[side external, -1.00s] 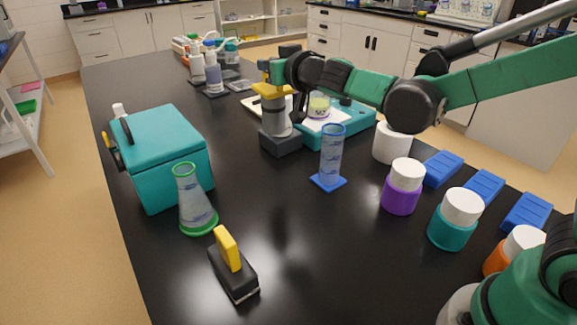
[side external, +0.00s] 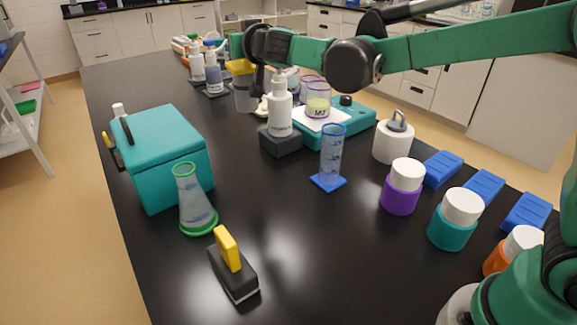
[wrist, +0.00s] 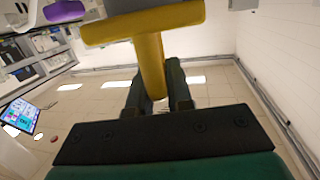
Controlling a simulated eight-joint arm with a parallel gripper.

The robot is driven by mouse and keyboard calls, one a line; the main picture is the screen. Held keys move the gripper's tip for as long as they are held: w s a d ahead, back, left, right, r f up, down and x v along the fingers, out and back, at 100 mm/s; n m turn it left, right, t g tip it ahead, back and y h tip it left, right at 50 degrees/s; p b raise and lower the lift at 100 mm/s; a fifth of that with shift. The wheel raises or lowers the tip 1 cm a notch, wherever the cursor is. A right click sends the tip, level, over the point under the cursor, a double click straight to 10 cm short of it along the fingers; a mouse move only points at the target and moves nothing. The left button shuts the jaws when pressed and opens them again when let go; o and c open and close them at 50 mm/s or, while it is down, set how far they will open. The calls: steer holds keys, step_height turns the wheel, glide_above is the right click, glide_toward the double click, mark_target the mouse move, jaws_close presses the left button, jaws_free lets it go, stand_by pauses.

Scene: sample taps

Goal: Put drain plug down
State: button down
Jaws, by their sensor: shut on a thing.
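The drain plug, as I take it, has a yellow top (side external: 240,68) and a grey body. It hangs in the air behind and left of a white bottle (side external: 281,108). My gripper (side external: 254,72) is shut on it. In the wrist view, my two dark fingers (wrist: 156,92) close on the yellow stem (wrist: 149,62), below a yellow crossbar. The grey body shows only at the top edge there. In the side view, the fingertips are small and partly hidden, and I cannot tell the plug's height above the black bench.
The bottle stands on a dark block (side external: 281,143). A teal device (side external: 348,126) carries a beaker (side external: 318,98). A blue cylinder (side external: 331,155), flask (side external: 195,205), teal box (side external: 160,150) and yellow-handled black block (side external: 232,268) stand nearer. The bench's middle front (side external: 310,250) is clear.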

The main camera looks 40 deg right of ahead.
step_height(320, 180, down, 16)
steer(key=shift+f, duration=0.35)
steer(key=c, duration=0.8)
jaws_free()
steer(key=s+d+r+g, duration=0.2)
steer(key=s+d+g, duration=0.1)
steer(key=s, duration=0.6)
steer(key=s+d+r+g, duration=0.3)
steer(key=s+d, duration=0.1)
steer(key=s, duration=0.5)
steer(key=shift+g, duration=0.4)
steer(key=shift+o, duration=0.2)
steer(key=s+a+f+n+g+y, duration=0.1)
steer(key=s+n+g+y, duration=0.1)
steer(key=s, duration=0.5)
steer(key=shift+y, duration=0.4)
steer(key=shift+o, duration=0.2)
steer(key=shift+s+a+f, duration=0.1)
steer(key=shift+s+a, duration=0.15)
